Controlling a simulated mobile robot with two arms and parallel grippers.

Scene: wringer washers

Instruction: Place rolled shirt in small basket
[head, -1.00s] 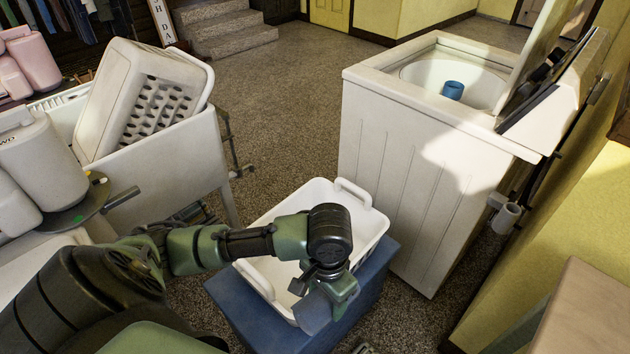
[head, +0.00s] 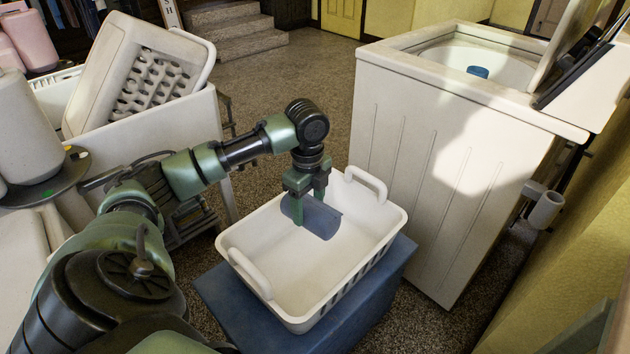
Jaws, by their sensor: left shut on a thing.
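The rolled shirt (head: 321,220) is a blue-grey roll. My left gripper (head: 306,208) is shut on it, with the fingers pointing down and the roll between them. The small basket (head: 262,285) is white with a raised handle at each end. It stands on a blue box-like stand (head: 375,310). The gripper and the shirt are over the back part of the basket's opening. I cannot tell whether the shirt touches the basket floor. My right gripper is not in view.
A white washer (head: 440,150) with its lid up stands at the right, with a blue item (head: 478,71) inside. A white tub (head: 165,140) holding a large tilted basket (head: 135,70) stands at the left. White jugs (head: 25,130) stand beside it. Carpet lies open behind.

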